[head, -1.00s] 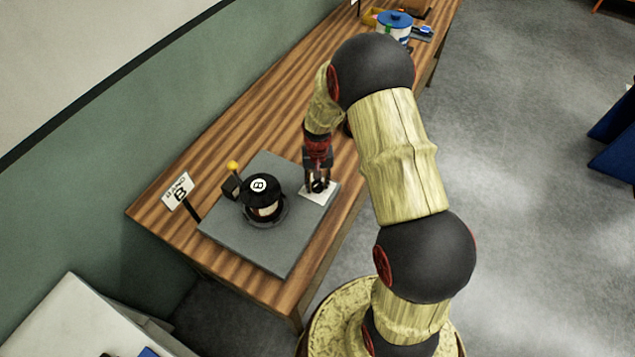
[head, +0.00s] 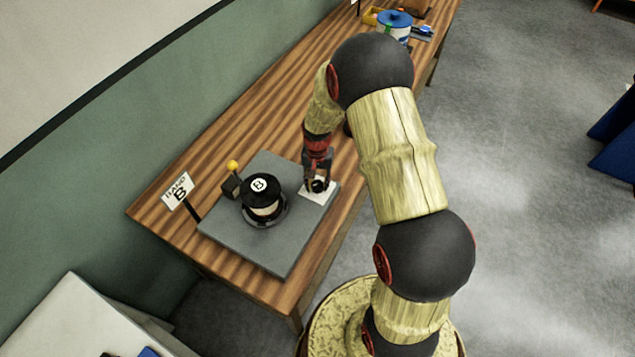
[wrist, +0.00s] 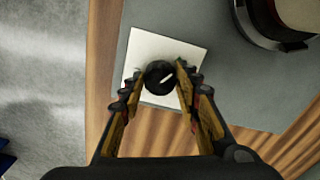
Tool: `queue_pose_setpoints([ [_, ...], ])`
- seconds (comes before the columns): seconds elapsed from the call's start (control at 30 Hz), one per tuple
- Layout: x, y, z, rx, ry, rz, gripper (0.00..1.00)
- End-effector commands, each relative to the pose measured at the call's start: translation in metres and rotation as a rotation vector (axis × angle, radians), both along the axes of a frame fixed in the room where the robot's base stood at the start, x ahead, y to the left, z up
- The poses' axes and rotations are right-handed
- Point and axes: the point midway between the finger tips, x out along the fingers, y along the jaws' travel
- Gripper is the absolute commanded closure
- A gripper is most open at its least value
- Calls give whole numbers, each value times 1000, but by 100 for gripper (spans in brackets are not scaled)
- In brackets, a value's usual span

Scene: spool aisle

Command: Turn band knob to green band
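The band knob (wrist: 160,77) is round and black with a white pointer line towards the upper right in the wrist view. It sits on a square white plate (wrist: 185,50). In the head view the knob (head: 318,185) shows small on the white plate (head: 308,196) at the right of the grey board. My gripper (wrist: 159,79) is open, its fingers on either side of the knob with narrow gaps visible. In the head view my gripper (head: 318,182) is low over the plate. I cannot make out a green band; the fingers and knob cover part of the plate.
A black-topped spool unit (head: 262,200) stands on the grey board (head: 285,250), left of the plate. A blue-topped spool (head: 394,20) is at the table's far end.

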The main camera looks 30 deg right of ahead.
Motion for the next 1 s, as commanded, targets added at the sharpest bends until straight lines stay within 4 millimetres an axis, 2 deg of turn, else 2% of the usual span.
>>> queue_pose_setpoints([
  [0.3, 0, 0, 0, 0, 0, 1, 50],
  [0.67, 0, 0, 3, 0, 0, 1, 49],
  [0.77, 1, 0, 13, 0, -2, 1, 49],
  [1.0, 1, 0, 60, -1, -4, 1, 49],
])
